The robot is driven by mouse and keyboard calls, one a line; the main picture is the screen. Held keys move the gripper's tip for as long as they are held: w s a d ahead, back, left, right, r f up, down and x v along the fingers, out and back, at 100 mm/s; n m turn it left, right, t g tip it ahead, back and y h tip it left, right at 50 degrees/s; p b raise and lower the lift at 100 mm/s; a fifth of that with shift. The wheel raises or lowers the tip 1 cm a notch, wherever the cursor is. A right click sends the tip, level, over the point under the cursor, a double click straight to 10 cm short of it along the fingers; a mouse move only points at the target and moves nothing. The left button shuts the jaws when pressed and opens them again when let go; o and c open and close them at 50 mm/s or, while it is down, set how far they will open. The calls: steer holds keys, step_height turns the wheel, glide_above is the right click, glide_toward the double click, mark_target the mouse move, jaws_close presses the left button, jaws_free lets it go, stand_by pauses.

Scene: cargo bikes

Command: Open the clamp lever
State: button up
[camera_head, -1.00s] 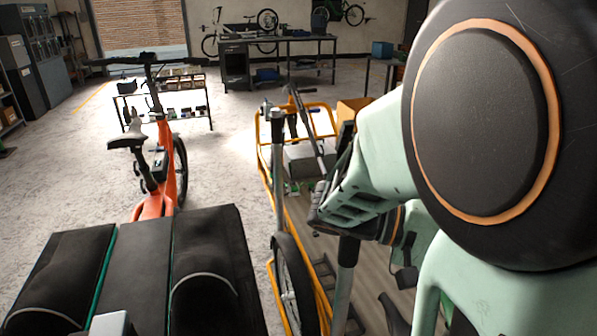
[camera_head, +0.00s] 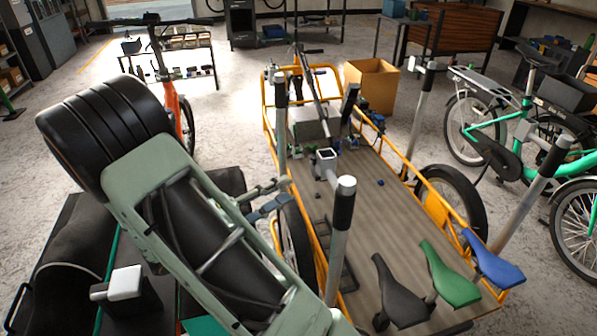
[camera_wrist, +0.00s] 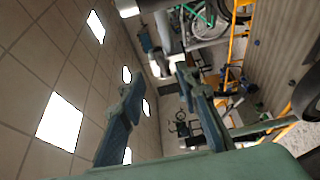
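My gripper (camera_head: 280,196) is in the middle of the head view, beside the left edge of the yellow cargo bike (camera_head: 311,225). Its two blue-grey fingers stand apart in the wrist view (camera_wrist: 160,78), with nothing between them. A grey, square clamp-like part (camera_head: 326,158) with a pale face sits to the right of the fingers, apart from them, near a grey post with a black top (camera_head: 344,203). I cannot make out a clamp lever for certain. In the wrist view, a pale cylindrical end (camera_wrist: 155,67) shows beyond the fingertips.
More black-topped posts (camera_head: 280,110) stand around the ribbed cargo deck (camera_head: 385,215). Black, green (camera_head: 449,277) and blue (camera_head: 492,260) saddles are at its front. A cardboard box (camera_head: 372,86) stands behind. An orange bike (camera_head: 178,105) is at left, a green bike (camera_head: 510,135) at right.

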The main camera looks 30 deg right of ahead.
mark_target(315, 172)
steer(key=d, duration=0.3)
steer(key=w+d, duration=0.1)
steer(key=d, duration=0.6)
steer(key=shift+w+d, duration=0.15)
steer(key=shift+d, duration=0.1)
jaws_close()
